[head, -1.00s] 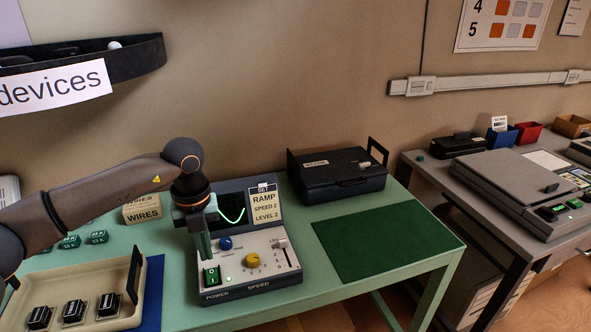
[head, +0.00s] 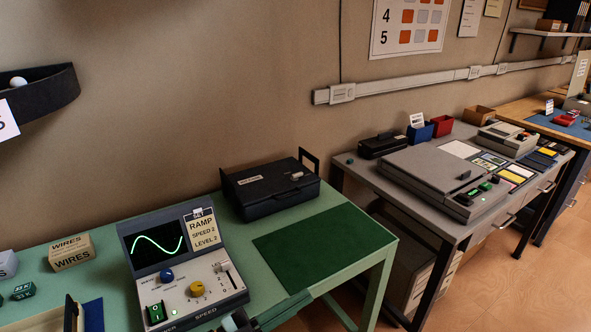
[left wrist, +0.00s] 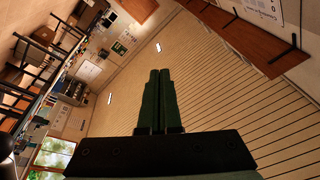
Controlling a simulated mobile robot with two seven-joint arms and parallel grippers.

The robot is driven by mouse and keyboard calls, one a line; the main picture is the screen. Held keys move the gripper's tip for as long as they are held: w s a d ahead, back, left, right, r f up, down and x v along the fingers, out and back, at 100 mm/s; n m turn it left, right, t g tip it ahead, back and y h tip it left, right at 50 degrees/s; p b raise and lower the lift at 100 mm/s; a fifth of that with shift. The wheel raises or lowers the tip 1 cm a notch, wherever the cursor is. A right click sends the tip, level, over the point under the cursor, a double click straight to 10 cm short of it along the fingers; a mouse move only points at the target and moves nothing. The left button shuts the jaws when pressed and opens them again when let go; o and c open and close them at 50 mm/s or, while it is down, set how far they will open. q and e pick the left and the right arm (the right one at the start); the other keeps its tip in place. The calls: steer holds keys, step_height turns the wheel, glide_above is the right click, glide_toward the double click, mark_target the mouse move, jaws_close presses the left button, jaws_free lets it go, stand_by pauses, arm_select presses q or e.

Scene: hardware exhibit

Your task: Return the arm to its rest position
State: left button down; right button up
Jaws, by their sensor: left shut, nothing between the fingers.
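My left gripper (head: 303,299) shows at the bottom edge of the head view, in front of the green table's front edge. Most of its arm is out of the picture. In the left wrist view its two dark green fingers (left wrist: 159,74) lie together, shut, with nothing between them. They point toward open room, with no object close to the tips. The signal device (head: 190,275) stands on the green table, its screen showing a green wave and its card reading RAMP, SPEED 2, LEVEL 2. My right gripper is in neither view.
The green table (head: 100,238) also holds a black case (head: 270,188), a dark green mat (head: 315,245) and a WIRES box (head: 71,252). A tray (head: 68,318) is cut off at lower left. A grey bench (head: 455,222) stands to the right, with floor beyond it.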

arm_select(q)
steer(key=s+a+f+n+t+y+p, duration=0.15)
steer(key=a+f+n+t+y, duration=0.35)
steer(key=a+f+n+y, duration=0.8)
steer(key=s+a+f+n+g+y, duration=0.3)
steer(key=s+a+f+n+g, duration=0.1)
steer(key=s+f, duration=0.8)
steer(key=shift+s+f+n+g, duration=0.35)
steer(key=shift+s+n+g, duration=0.15)
steer(key=shift+s+g, duration=0.3)
